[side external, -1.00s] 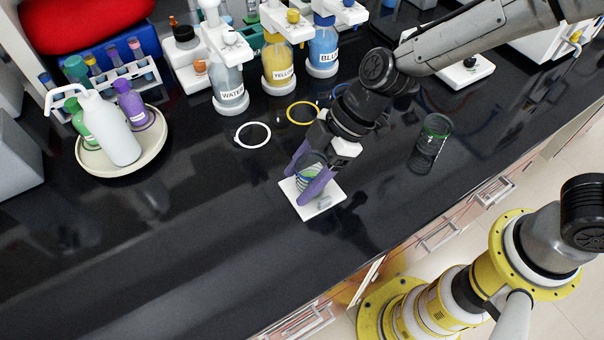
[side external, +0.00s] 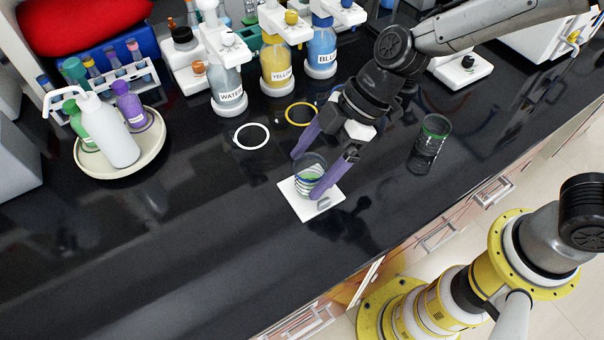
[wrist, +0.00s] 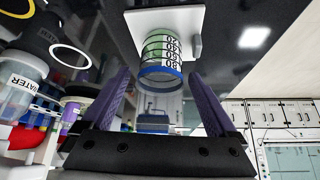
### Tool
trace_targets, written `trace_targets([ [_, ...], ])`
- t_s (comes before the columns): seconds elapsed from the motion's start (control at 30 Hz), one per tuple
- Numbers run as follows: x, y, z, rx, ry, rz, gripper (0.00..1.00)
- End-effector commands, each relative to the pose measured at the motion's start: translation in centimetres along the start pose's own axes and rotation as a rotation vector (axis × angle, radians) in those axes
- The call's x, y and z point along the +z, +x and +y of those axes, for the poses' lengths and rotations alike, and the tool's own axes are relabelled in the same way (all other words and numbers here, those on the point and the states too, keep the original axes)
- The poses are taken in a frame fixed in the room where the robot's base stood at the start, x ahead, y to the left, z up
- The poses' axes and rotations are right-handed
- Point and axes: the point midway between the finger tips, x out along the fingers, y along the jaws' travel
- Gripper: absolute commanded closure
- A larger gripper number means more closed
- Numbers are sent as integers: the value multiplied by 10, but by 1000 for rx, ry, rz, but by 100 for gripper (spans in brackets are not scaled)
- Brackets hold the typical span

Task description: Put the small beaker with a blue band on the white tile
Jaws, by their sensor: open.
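The small beaker (side external: 309,171) is clear glass. In the wrist view it shows a blue band (wrist: 161,71) at its rim and dark markings on its side. It stands upright on the white tile (side external: 306,209), which lies on the black bench; the tile also shows in the wrist view (wrist: 186,20). My gripper (side external: 307,174) is open, its purple fingers spread above and to either side of the beaker. In the wrist view the gripper (wrist: 163,78) has clear gaps between both fingers and the glass.
A taller glass with a green band (side external: 430,143) stands to the right. White (side external: 252,136) and yellow (side external: 301,114) rings lie behind. Bottles labelled water (side external: 229,91), yellow (side external: 277,68) and blue (side external: 322,48) stand at the back. A round tray (side external: 92,168) holds bottles at left. The front bench is clear.

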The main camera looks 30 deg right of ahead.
Motion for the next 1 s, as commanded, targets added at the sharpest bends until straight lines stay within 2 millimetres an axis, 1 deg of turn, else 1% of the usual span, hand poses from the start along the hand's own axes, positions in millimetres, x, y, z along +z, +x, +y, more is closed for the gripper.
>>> trace_targets([
  [0.03,-1,-13,1,6,-2,3,6],
  [0.2,0,-47,1,4,0,2,6],
  [0.3,0,-64,1,4,1,1,6],
  [0.4,0,-75,1,3,0,1,6],
  [0.53,0,-83,0,1,0,0,6],
  [0.77,1,-87,0,3,6,-2,6],
  [0.87,9,-103,0,31,60,-13,6],
  [0.97,30,-135,-4,97,192,-39,6],
  [1.0,43,-151,-8,134,265,-53,6],
])
